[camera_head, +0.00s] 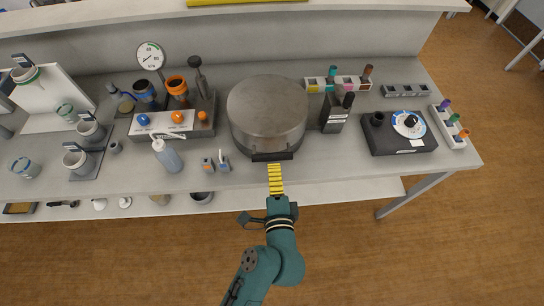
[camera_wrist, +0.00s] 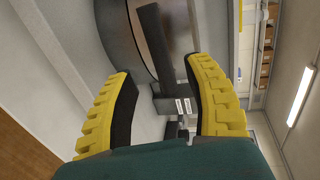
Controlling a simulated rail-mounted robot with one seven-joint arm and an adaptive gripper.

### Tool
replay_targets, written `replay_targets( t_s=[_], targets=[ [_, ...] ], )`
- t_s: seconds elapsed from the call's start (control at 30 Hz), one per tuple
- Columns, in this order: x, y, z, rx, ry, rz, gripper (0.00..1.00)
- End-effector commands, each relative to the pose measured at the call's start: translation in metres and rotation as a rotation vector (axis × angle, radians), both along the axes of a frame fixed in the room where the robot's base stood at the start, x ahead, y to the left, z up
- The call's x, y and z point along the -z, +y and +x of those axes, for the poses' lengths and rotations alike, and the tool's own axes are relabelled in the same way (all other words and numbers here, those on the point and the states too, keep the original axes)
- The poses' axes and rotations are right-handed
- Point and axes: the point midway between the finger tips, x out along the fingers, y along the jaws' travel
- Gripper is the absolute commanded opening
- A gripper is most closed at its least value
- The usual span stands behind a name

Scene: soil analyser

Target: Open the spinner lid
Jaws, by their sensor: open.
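The spinner (camera_head: 268,125) is a large round metal drum standing at the middle of the bench. Its round, flat metal lid (camera_head: 267,103) looks closed on top. A black bar-shaped handle (camera_head: 271,156) sits at the drum's front edge. In the wrist view the handle (camera_wrist: 157,45) is a dark bar beside the curved metal wall. My gripper (camera_head: 275,168) has yellow-backed fingers and is just in front of the handle. In the wrist view my gripper (camera_wrist: 158,72) is open, with the handle showing in the gap between the fingertips. I cannot tell whether either finger touches it.
Left of the drum stand a control block with knobs (camera_head: 165,125), a squeeze bottle (camera_head: 167,156) and two small items (camera_head: 215,163). Right are a dark holder (camera_head: 335,115), a colored rack (camera_head: 338,84) and a black device (camera_head: 399,135). Open floor lies in front.

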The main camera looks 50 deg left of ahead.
Motion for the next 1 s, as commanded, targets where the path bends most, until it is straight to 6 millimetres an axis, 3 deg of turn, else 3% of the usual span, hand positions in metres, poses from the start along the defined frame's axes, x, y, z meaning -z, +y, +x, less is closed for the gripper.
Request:
replay_targets(
  t_s=[0.1,0.3,0.67,0.93,1.0],
  targets=[
    [0.007,0.024,0.017,-0.004,0.000,0.000,0.52],
    [0.012,0.047,0.036,-0.001,0.000,0.001,0.52],
    [0.013,0.053,0.040,0.000,0.000,0.000,0.53],
    [0.013,0.052,0.040,0.000,0.000,0.000,0.01],
    [0.013,0.052,0.040,0.000,0.000,0.000,0.00]
  ],
)
